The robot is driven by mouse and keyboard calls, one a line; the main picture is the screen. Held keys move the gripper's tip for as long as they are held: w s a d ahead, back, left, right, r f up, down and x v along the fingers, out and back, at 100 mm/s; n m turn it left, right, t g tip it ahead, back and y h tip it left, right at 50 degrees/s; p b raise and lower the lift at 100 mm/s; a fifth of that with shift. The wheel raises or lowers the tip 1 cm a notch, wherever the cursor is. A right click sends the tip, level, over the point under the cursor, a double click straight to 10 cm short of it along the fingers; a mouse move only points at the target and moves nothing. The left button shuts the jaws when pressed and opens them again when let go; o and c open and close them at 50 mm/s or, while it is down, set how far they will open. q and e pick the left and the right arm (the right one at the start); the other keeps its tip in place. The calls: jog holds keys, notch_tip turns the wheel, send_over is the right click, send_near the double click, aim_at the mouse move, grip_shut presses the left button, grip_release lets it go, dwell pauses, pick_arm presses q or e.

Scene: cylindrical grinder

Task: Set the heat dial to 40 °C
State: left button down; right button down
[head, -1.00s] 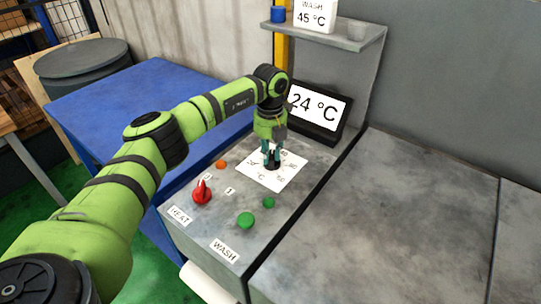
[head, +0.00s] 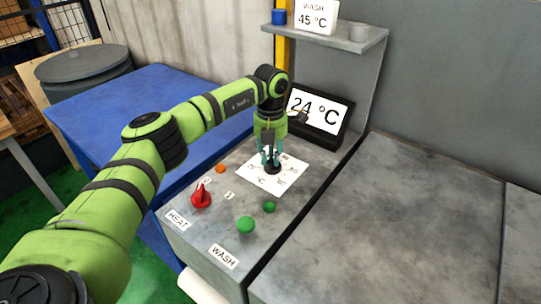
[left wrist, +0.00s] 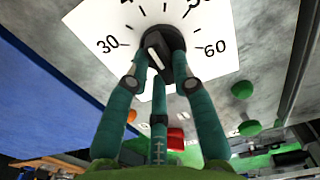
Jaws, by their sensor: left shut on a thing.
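The heat dial is a black knob (head: 273,169) on a white scale sheet (head: 258,183) on the grey panel. In the left wrist view the knob (left wrist: 178,42) bears a white line, tilted up and left; its exact reading is unclear. The numbers 30 and 60 show on either side, others are cut off at the top. My left gripper (head: 270,161) points down with its fingers shut on the knob; its fingers also show in the left wrist view (left wrist: 163,75). The black-framed display (head: 318,111) reads 24 °C. My right gripper is out of view.
A red HEAT switch (head: 201,197), an orange lamp (head: 220,168), a large green button (head: 246,225) and a small green one (head: 269,207) stand near the dial. A shelf (head: 335,36) above holds a WASH 45 °C sign (head: 316,16). The grey top (head: 400,220) at right is clear.

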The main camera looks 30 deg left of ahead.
pick_arm(q)
jog(key=shift+w+r, duration=0.15)
jog(key=shift+r, duration=0.1)
jog(key=c, duration=1.2)
grip_release()
jog(key=shift+o, duration=0.8)
jog(key=shift+f, duration=0.1)
notch_tip(320, 180, up, 12)
